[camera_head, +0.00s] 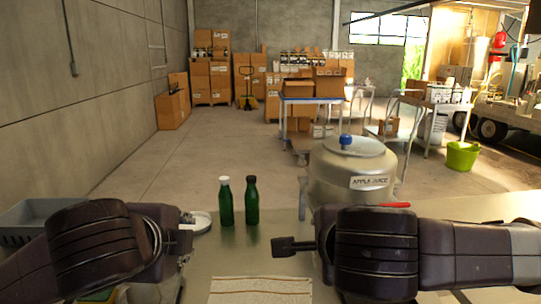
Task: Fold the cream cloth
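The cream cloth (260,289) lies on the pale table at the bottom middle, with thin brownish stripes near its far edge. Its near part is cut off by the picture edge, so I cannot tell how it is folded. My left gripper (186,232) is to the left of the cloth and beyond its far edge. My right gripper (283,246) points left, above and beyond the cloth's far edge. I see both from angles that hide the gap between their fingers. Neither visibly touches the cloth.
Two green bottles (226,203) stand on the table beyond the cloth. A small round dish (201,222) is left of them. A steel apple juice vessel (351,171) stands behind my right arm. A grey crate (37,213) is at the left.

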